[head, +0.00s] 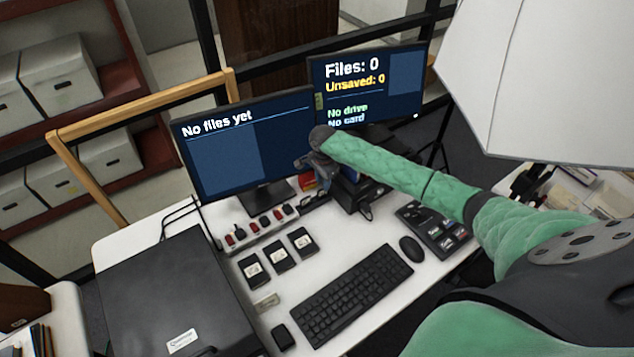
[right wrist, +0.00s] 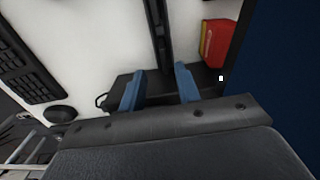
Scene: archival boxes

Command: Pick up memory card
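I cannot tell for sure which item is the memory card. Several small red and dark pieces stand in a row on a light strip (head: 258,231) below the left monitor. Three black square pieces with pale labels, one of them the middle piece (head: 280,257), lie on the desk in front of it. My right gripper (head: 322,178) is in front of the monitors, over a black device (head: 361,195). In the right wrist view its two blue fingers (right wrist: 160,90) are apart, with nothing seen held between them. My left gripper is not in view.
A left monitor (head: 245,150) and a right monitor (head: 370,85) stand at the back. A keyboard (head: 350,297), a mouse (head: 411,249) and a control pad (head: 434,230) lie in front. A large black case (head: 165,290) covers the left desk. A red-yellow box (right wrist: 215,43) is near my fingers.

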